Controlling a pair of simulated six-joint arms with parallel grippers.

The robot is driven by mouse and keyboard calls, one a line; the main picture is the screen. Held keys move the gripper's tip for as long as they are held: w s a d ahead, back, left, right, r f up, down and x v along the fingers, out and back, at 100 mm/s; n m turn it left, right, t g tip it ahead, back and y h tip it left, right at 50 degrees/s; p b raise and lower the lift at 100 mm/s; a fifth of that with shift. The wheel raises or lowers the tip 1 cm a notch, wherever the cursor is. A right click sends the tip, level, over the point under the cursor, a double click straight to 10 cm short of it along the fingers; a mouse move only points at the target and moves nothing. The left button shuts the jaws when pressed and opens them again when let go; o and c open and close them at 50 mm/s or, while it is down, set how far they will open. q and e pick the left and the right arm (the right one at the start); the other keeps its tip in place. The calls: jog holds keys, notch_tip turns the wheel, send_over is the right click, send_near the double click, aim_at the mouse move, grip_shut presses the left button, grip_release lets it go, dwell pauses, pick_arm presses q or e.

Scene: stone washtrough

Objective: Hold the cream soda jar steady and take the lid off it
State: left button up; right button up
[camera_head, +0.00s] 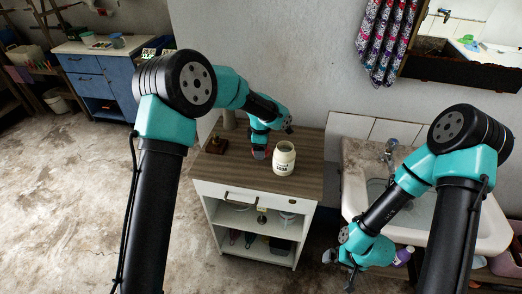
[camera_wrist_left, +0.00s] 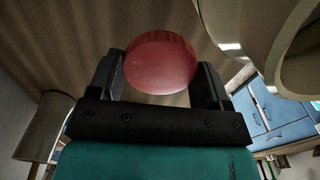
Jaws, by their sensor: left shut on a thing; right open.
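The cream soda jar (camera_head: 284,159), cream with a dark label, stands upright on the wooden cabinet top. Its mouth looks uncovered. My left gripper (camera_head: 259,150) is low over the cabinet top, just left of the jar and apart from it. In the left wrist view it (camera_wrist_left: 160,80) is shut on a round, pinkish-red lid (camera_wrist_left: 160,62). A large pale rim, apparently the jar's (camera_wrist_left: 291,50), shows at the upper right there. My right gripper (camera_head: 345,270) is open and empty, low in front of the sink, well away from the jar.
The wooden top (camera_head: 245,184) has free room in front of the jar. A small brown object (camera_head: 216,145) and a grey upright object (camera_head: 229,119) stand at its back left. A stone sink (camera_head: 410,218) lies to the right, with a purple bottle (camera_head: 403,256) below it.

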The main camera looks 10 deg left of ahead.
pick_arm(q)
jog(key=shift+w+a+f, duration=0.1)
jog(key=shift+w+a, duration=0.05)
jog(key=shift+w, duration=1.1)
jog(key=shift+f, duration=1.75)
jog(key=shift+f, duration=0.1)
jog(key=o, duration=1)
notch_tip(320, 180, up, 12)
jog(key=shift+r, duration=0.1)
